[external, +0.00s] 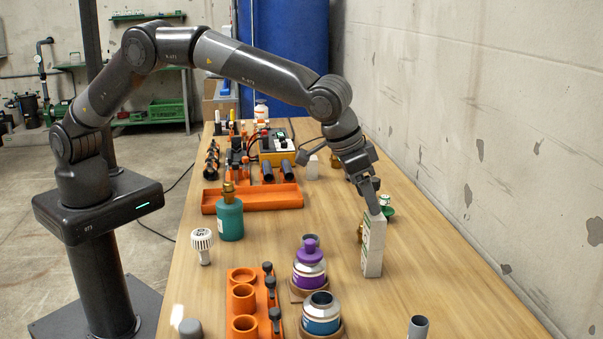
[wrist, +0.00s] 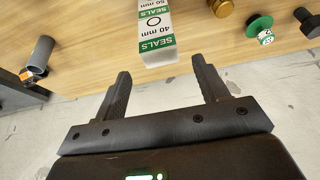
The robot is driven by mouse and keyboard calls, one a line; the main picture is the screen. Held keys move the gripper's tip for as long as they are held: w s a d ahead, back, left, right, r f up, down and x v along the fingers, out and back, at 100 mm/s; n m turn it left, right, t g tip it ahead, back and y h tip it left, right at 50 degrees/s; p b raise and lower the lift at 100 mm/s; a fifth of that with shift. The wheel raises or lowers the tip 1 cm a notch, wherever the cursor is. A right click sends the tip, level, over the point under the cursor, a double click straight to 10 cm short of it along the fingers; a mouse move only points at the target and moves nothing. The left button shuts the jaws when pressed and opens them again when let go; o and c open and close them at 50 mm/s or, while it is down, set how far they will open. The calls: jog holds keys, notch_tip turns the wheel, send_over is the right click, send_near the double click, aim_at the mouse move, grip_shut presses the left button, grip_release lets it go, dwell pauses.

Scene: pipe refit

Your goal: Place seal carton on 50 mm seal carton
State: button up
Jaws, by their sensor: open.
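A white carton marked 40 mm with green SEALS bands (wrist: 160,35) stands in line with the carton marked 50 mm (wrist: 153,4), which shows partly at the top edge of the wrist view. In the external view they form one tall upright white stack (external: 373,250), the 40 mm carton on top. My gripper (wrist: 161,76) is open, with its fingertips spread to either side of the stack's near end and a gap on each side. In the external view my gripper (external: 374,207) is at the top of the stack, and its fingers partly hide it.
A green-based part (external: 387,211) and a brass fitting (external: 360,232) stand close behind the stack. Purple-topped and blue-banded jars (external: 310,268) stand to its left. A grey tube (external: 418,327) is at the front. The wooden bench right of the stack is clear up to the wall.

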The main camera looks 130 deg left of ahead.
jog(key=s+d+r+m+h, duration=0.1)
jog(key=s+d+r, duration=0.2)
jog(key=s+r, duration=0.3)
jog(key=s+d+r+m, duration=0.1)
jog(key=s+d+r, duration=0.3)
jog(key=r, duration=0.4)
jog(key=s+d+r+m+t+h, duration=0.1)
jog(key=s+d+r, duration=0.2)
jog(key=s, duration=0.4)
jog(key=s+d+r+m, duration=0.1)
jog(key=s+d+r, duration=0.3)
jog(key=s, duration=0.4)
jog(key=s+d+f+m, duration=0.1)
jog(key=s+d+f, duration=0.1)
jog(key=s, duration=0.7)
jog(key=s+d+f+m+t, duration=0.1)
jog(key=s+d+f+m, duration=0.1)
jog(key=s, duration=0.7)
jog(key=s+d+f+m+h, duration=0.1)
jog(key=s+d, duration=0.3)
jog(key=s, duration=0.5)
jog(key=shift+s+d+f+m, duration=0.15)
jog(key=shift+s+f+m, duration=0.3)
jog(key=shift+f, duration=0.2)
